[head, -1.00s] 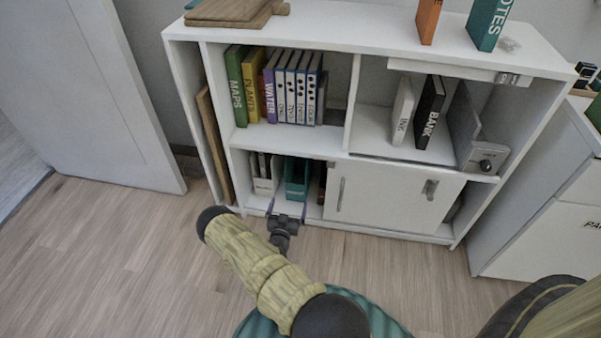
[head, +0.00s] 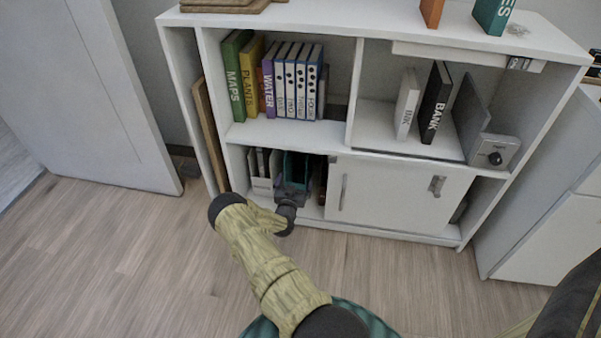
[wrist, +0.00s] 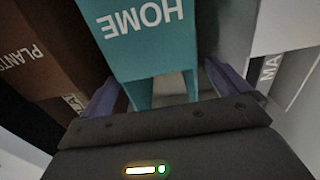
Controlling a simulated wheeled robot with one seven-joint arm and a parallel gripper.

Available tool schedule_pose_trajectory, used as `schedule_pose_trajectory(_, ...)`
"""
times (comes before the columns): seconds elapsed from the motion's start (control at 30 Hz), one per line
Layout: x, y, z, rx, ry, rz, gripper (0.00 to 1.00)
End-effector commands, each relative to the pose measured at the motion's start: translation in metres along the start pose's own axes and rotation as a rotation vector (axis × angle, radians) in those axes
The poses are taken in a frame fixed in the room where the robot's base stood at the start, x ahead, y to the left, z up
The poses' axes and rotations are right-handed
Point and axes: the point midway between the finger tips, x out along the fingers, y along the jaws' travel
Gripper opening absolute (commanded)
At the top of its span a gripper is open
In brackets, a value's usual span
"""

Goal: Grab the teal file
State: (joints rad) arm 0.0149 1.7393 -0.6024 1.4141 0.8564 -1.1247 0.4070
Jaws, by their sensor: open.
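The teal file (wrist: 150,40) fills the upper middle of the wrist view, with "HOME" on it upside down. In the head view the teal file (head: 296,164) stands in the lower left compartment of the white shelf, its lower part hidden by my gripper (head: 292,188). In the wrist view my gripper (wrist: 168,92) is open, with one purple finger on each side of the lower part of the file. I cannot tell whether the fingers touch it.
In the head view a closed cabinet door (head: 395,195) is right of the compartment. Several binders (head: 290,80) stand on the shelf above.

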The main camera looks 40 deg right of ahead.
Motion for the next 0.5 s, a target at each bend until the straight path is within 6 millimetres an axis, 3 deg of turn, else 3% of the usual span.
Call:
schedule_pose_trajectory(0.33,0.002,0.0,0.0,-0.001,0.0,0.0,1.0)
schedule_pose_trajectory(0.5,0.013,0.001,0.004,-0.001,0.002,0.0,1.0)
